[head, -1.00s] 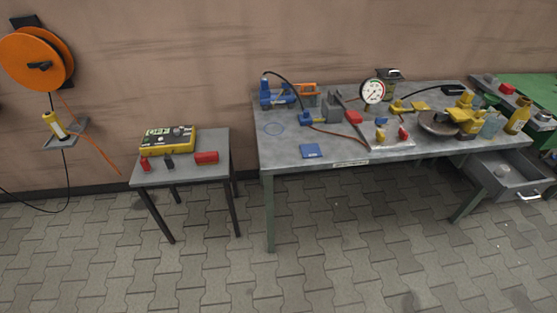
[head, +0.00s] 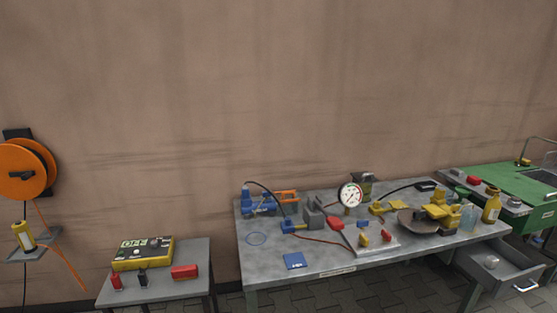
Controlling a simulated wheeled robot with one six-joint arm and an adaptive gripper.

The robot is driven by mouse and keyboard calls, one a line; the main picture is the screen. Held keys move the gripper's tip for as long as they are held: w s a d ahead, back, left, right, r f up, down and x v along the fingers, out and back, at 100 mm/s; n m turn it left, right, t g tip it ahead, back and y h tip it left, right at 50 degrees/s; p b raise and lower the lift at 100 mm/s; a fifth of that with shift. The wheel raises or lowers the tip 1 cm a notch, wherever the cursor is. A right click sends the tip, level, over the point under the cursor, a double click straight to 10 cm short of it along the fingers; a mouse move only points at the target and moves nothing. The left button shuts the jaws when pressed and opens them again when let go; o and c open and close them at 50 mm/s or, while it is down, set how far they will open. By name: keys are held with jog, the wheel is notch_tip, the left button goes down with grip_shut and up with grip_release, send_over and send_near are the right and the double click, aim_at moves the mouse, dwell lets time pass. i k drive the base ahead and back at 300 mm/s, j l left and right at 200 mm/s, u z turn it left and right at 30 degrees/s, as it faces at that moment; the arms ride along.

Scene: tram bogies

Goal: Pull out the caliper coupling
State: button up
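My gripper is not in view. No part is plainly marked as the caliper coupling, and I cannot tell which one it is. On the grey metal workbench (head: 330,281) a blue device (head: 258,205) has a dark hose that arcs down to a small blue fitting (head: 293,226). This fitting sits against a grey block (head: 314,214). A red-ended part (head: 335,223) lies just right of the block. A brownish hose (head: 315,238) runs along the bench from near the blue fitting. A round white pressure gauge (head: 350,195) stands behind.
A small grey table (head: 165,291) holds a yellow box reading OFF (head: 144,253) and red and black pieces. Yellow parts (head: 440,208) and bottles crowd the bench's right end. A drawer (head: 500,268) stands open below. An orange reel (head: 24,170) hangs at left.

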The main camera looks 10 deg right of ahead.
aim_at(440, 193)
jog(key=l+z, duration=0.2)
jog(key=l, duration=0.35)
jog(key=l+z, duration=0.2)
jog(key=l, duration=0.35)
jog(key=i+l+z, duration=0.2)
jog(key=l, duration=0.35)
